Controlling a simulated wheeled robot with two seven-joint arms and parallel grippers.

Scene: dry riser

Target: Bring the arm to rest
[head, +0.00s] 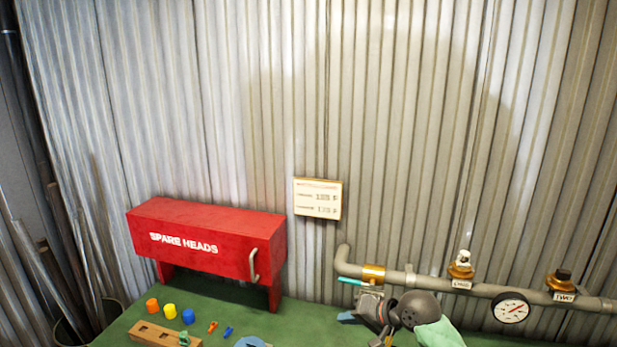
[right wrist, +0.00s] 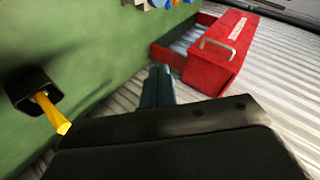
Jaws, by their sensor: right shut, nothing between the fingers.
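My right gripper (head: 350,281) is in the head view, in front of the pipe at the lower right, with its teal fingers together, pointing left and empty. In the right wrist view my right gripper's shut fingers (right wrist: 157,88) point towards the red box, with nothing between them. My left gripper is not in view.
A red SPARE HEADS box (head: 205,240) stands at the back of the green bench (head: 225,308); it also shows in the right wrist view (right wrist: 216,72). A grey pipe (head: 490,291) with a gauge (head: 511,307) runs along the corrugated wall. Coloured caps and a wooden block (head: 160,335) lie front left.

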